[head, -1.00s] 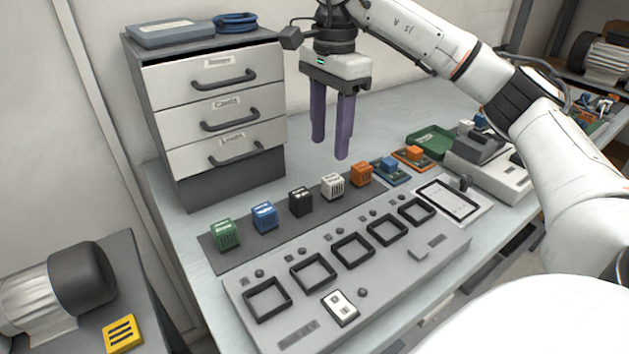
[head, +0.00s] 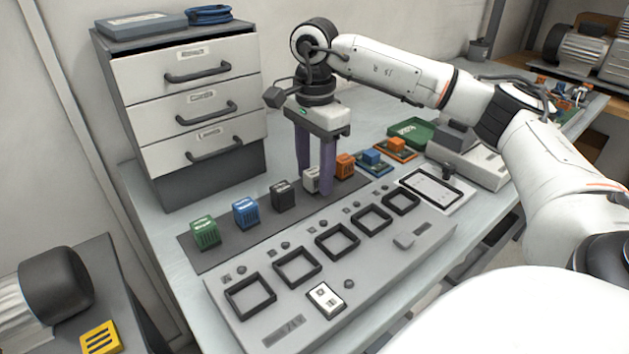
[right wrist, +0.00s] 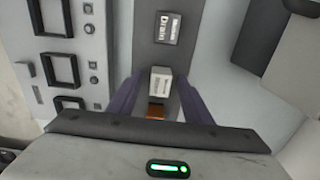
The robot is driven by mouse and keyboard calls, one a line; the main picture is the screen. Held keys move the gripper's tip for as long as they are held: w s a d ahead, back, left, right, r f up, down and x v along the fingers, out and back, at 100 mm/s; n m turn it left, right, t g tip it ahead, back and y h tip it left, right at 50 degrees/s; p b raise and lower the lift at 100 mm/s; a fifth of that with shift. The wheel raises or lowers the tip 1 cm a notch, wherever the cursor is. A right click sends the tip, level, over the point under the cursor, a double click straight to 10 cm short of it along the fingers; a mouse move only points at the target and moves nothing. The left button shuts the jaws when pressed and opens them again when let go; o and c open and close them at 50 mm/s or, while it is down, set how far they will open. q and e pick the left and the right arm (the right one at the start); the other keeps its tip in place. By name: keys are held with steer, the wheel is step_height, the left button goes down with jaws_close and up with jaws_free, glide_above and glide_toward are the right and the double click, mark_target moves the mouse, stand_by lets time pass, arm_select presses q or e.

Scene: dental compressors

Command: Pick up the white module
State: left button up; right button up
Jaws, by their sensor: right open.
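The white module (head: 311,179) stands on the dark strip in the row of modules, partly hidden behind a finger in the head view. In the right wrist view the white module (right wrist: 159,84) shows between the two purple fingers. My right gripper (head: 315,182) points down over it with its fingers open, one on either side. It holds nothing. In the right wrist view my right gripper (right wrist: 158,92) frames the white module, with the orange module (right wrist: 156,111) nearer its body. I cannot tell whether a finger touches the white module. My left gripper is out of view.
Black (head: 283,195), blue (head: 246,213) and green (head: 205,232) modules stand left of it; an orange module (head: 345,165) stands close on the right. A grey panel (head: 375,262) with empty square frames lies in front. A drawer cabinet (head: 190,110) stands behind left.

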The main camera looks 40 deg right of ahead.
jaws_close()
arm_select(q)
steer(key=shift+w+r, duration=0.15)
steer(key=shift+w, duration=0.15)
arm_select(e)
steer(key=shift+r, duration=0.1)
